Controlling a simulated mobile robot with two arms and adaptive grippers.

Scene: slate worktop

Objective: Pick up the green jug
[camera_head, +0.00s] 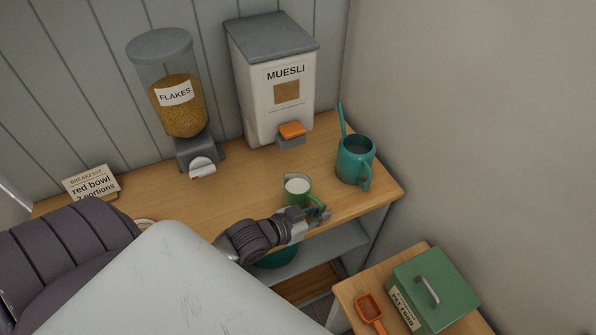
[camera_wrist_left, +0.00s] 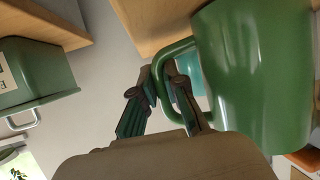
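The green jug (camera_head: 292,199), with white liquid inside, stands upright near the front edge of the wooden worktop in the head view. Its body (camera_wrist_left: 262,80) fills the right side of the left wrist view, with its handle toward my fingers. My left gripper (camera_head: 322,213) is at the jug's front right, at the handle. In the left wrist view, the two fingers of my left gripper (camera_wrist_left: 157,80) are on either side of the handle, one through its loop, and look closed on it. The jug's base is hard to see. My right gripper is not in view.
A teal mug (camera_head: 356,162) with a stick stands right of the jug. A muesli dispenser (camera_head: 270,90) and flakes dispenser (camera_head: 178,105) stand behind. A card (camera_head: 92,184) is at left. A green box (camera_head: 433,285) and orange scoop (camera_head: 369,309) sit on a lower surface.

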